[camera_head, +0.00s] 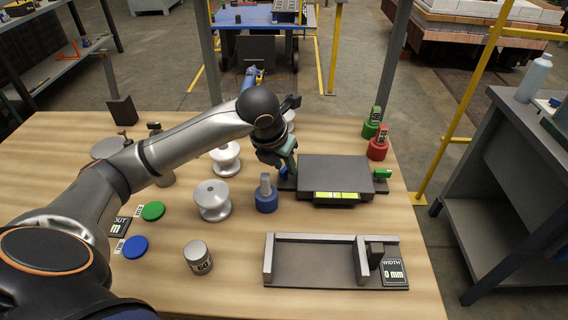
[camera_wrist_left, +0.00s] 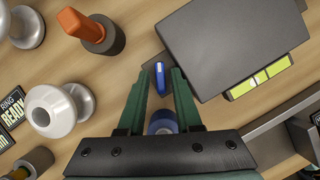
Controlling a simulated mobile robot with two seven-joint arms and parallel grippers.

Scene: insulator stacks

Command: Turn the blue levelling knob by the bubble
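The dark levelling plate (camera_head: 335,172) lies on the wooden table, with a yellow-green bubble vial (camera_head: 337,196) along its front edge. The vial also shows in the wrist view (camera_wrist_left: 262,77). The blue levelling knob (camera_wrist_left: 160,75) is beside the plate's left edge; in the head view (camera_head: 284,172) it is partly hidden by my gripper. My left gripper (camera_head: 287,163) is above it, fingers pointing down. In the wrist view the fingers (camera_wrist_left: 161,78) are apart, with the knob in the gap between them; contact cannot be told. A green knob (camera_head: 382,174) is at the plate's right end. My right gripper is out of view.
A blue round piece with a grey tab (camera_head: 266,196) stands close by, front left of the plate. Pale spools (camera_head: 213,200) stand further left. A width gauge (camera_head: 320,278) lies in front. Red (camera_head: 378,149) and green (camera_head: 371,128) pieces stand at the back right.

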